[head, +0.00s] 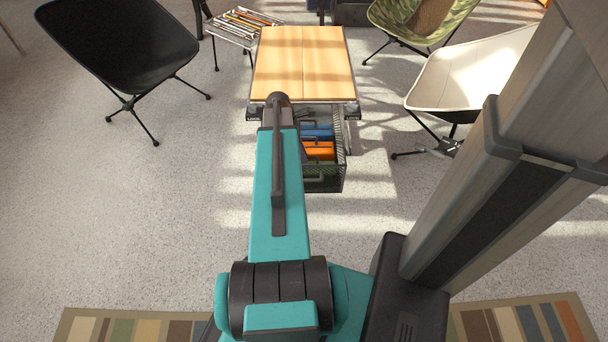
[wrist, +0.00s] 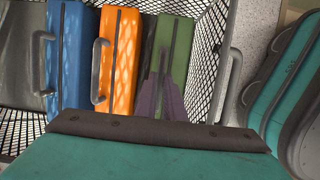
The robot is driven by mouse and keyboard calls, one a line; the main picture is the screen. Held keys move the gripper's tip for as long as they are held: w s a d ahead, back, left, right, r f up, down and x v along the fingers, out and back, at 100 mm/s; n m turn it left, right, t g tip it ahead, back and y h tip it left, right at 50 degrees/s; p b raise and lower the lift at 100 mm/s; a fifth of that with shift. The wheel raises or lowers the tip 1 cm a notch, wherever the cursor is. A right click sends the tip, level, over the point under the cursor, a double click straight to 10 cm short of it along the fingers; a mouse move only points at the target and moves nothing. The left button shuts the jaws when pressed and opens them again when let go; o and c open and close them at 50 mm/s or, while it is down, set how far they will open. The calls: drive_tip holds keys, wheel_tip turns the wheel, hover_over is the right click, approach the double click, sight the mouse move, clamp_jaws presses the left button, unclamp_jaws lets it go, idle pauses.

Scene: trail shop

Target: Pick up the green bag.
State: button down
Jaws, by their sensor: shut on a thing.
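The green bag (wrist: 178,50) stands upright in a black wire basket (wrist: 205,60), at the right end of a row of bags in the wrist view. My gripper (wrist: 164,72) is over its near edge, in line with where the neighbouring bags have their handles. The fingers are shut on the green bag, it seems at its handle, which they hide. I cannot tell whether the bag is raised. In the head view my arm hides the gripper.
An orange bag (wrist: 120,50) is beside the green one, then a blue bag (wrist: 75,55) and a grey bag (wrist: 20,60). The mesh wall is close on the right. A wooden-topped table (head: 303,62) is behind the basket. Chairs (head: 120,45) stand around on open floor.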

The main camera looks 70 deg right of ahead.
drive_tip(key=shift+r, duration=0.1)
idle(0.8)
wheel_tip(320, 180, up, 18)
drive_tip(key=p, duration=0.6)
drive_tip(key=shift+w, duration=0.1)
idle(0.6)
